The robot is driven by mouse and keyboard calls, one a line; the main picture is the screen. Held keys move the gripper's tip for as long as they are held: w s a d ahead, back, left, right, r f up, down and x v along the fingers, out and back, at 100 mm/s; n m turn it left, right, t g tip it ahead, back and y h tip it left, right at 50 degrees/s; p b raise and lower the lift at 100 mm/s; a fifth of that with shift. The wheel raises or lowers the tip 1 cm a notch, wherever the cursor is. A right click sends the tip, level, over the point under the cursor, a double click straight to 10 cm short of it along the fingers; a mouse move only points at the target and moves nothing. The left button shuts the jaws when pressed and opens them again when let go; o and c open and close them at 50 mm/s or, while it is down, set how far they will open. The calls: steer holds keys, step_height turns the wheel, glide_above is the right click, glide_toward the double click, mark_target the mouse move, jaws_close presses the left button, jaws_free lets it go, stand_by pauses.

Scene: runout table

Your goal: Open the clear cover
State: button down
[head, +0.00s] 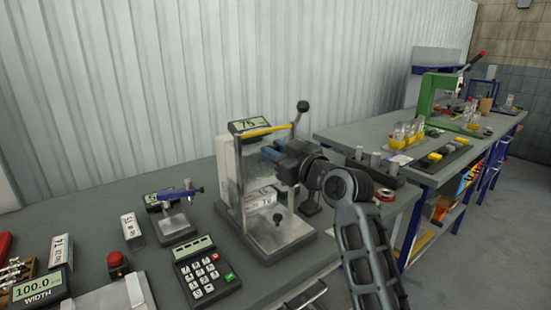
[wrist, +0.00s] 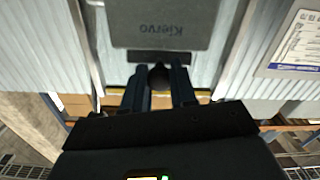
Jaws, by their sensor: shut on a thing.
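The clear cover (head: 240,172) belongs to a small bench device with a grey metal base (head: 275,238). It looks like a see-through upright panel, with a yellow strip (head: 266,131) along the top. My gripper (head: 268,154) reaches in from the right in the head view, its blue fingers at the cover's front. In the wrist view my gripper (wrist: 160,88) has its fingers on both sides of a dark round knob (wrist: 158,76) and is shut on it. The knob is hidden in the head view. I cannot tell how far the cover is tilted.
A black-knobbed lever (head: 302,107) rises behind my gripper. A keypad (head: 206,276), a small blue-topped stand (head: 177,215) and a red button (head: 117,261) share the bench on the left. A second bench (head: 345,136) with a green press (head: 428,97) stands at the right.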

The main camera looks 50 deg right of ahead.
steer(key=shift+r, duration=0.25)
steer(key=c, duration=0.9)
jaws_free()
steer(key=shift+s, duration=0.1)
steer(key=b+v, duration=0.2)
steer(key=v, duration=0.5)
steer(key=shift+s+a, duration=0.15)
steer(key=shift+s, duration=0.2)
